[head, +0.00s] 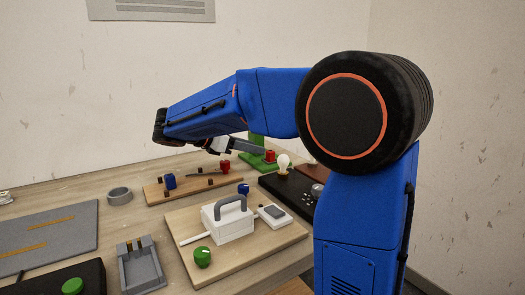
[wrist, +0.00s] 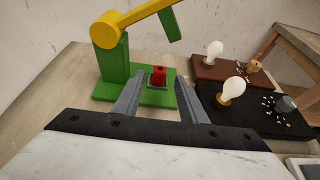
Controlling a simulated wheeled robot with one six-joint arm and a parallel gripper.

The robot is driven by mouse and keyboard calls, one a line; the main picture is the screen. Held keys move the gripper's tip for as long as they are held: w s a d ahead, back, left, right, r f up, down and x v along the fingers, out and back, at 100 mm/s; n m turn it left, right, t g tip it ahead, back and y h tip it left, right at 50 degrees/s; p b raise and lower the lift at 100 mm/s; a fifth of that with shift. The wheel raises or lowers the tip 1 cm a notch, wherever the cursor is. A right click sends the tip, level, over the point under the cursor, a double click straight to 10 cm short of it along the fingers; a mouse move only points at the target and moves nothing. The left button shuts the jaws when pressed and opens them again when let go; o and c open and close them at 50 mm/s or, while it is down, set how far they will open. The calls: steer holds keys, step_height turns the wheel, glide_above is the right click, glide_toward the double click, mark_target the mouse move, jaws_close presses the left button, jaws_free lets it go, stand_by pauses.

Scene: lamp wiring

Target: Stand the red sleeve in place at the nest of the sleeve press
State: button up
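The red sleeve (wrist: 158,76) stands upright at a small dark nest on the green base of the sleeve press (wrist: 104,94). The press has a green post, a yellow pivot and a raised yellow arm with a green piece hanging above. My gripper (wrist: 159,86) is open, with its two grey fingers apart on the left and right of the sleeve in the wrist view. I see clear gaps between the fingers and the sleeve. In the head view, my gripper (head: 258,151) points at the red sleeve (head: 270,156), and my arm hides part of the press.
Bulbs stand on a brown board (wrist: 220,72) and a black board (wrist: 262,118) right of the press. A wooden board (head: 152,192) with blue and red blocks lies in front. A board with a white handled box (head: 230,224) is nearer.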

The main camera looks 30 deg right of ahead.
steer(key=shift+v, duration=2.15)
